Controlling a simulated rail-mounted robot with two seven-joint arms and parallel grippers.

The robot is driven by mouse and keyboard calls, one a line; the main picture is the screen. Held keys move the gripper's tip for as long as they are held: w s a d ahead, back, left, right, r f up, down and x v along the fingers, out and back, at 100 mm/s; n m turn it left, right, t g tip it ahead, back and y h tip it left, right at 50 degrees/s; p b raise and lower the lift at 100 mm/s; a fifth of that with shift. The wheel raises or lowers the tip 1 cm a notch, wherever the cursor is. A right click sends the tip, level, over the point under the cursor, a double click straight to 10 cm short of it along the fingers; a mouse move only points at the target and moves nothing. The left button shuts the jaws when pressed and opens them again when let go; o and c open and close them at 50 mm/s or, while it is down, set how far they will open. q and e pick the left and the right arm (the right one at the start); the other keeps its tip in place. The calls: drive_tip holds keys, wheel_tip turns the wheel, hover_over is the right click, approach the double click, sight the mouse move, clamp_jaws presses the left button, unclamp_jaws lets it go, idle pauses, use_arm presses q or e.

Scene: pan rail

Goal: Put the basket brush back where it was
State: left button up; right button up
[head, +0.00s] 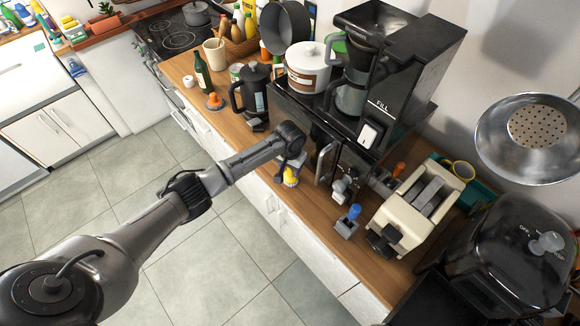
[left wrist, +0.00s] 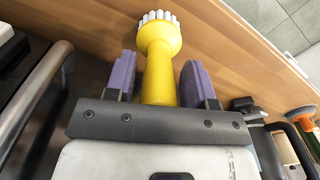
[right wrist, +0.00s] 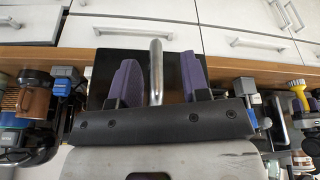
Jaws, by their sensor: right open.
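A yellow-handled brush (head: 291,176) with white bristles stands near the counter's front edge, before the black oven; I take it for the basket brush. My left gripper (head: 290,163) is right over it. In the left wrist view the yellow handle (left wrist: 158,75) lies between the two purple finger pads (left wrist: 158,82). Narrow gaps show beside the handle, so the jaws look open around it. In the right wrist view my right gripper (right wrist: 157,80) is open, with a metal bar (right wrist: 156,72) showing between its fingers; I cannot tell whether they touch.
A blue-topped item (head: 353,212) and a cream toaster (head: 415,215) stand to the right. The oven's metal handle (head: 325,160) is close to the left gripper. An orange-topped item (head: 214,101) and a black jug (head: 254,93) stand left. The floor (head: 190,250) is clear.

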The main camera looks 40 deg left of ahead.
use_arm(q)
drive_tip(key=shift+o, duration=0.6)
drive_tip(key=shift+r, duration=0.1)
wheel_tip(320, 180, up, 12)
drive_tip(key=shift+r+b, duration=0.1)
drive_tip(key=shift+b, duration=0.3)
drive_tip(key=s+d+f+m+t, duration=0.1)
drive_tip(key=s+d+f+m, duration=0.3)
drive_tip(key=s+d+f, duration=1)
drive_tip(key=s+r+t, duration=0.1)
drive_tip(key=s+r, duration=0.1)
drive_tip(key=s, duration=0.8)
drive_tip(key=s+r+t, duration=0.1)
drive_tip(key=s+r, duration=0.2)
drive_tip(key=s, duration=0.8)
drive_tip(key=shift+a+t, duration=0.25)
drive_tip(key=shift+t, duration=0.05)
